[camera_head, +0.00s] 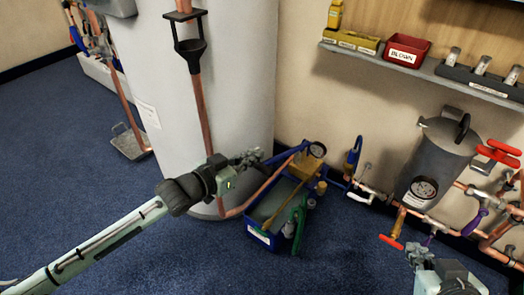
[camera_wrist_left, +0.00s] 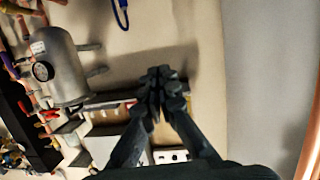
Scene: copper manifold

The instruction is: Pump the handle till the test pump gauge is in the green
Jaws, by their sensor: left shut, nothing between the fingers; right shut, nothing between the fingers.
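The test pump is a blue open trough (camera_head: 262,237) on the floor at the foot of the white cylinder. A yellow block (camera_head: 307,167) and a small round gauge (camera_head: 318,149) sit at its back end. The gauge is too small to read. My left gripper (camera_head: 254,157) is shut and empty near the bar's left end; contact cannot be told. It also shows shut in the left wrist view (camera_wrist_left: 162,82). My right gripper (camera_head: 416,254) is shut and empty at lower right.
The white cylinder (camera_head: 225,90) with a copper pipe stands behind my left gripper. A green tool (camera_head: 299,226) is at the trough's right side. A grey tank (camera_head: 438,155), copper pipes and red-handled valves stand at right. Blue carpet in front is clear.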

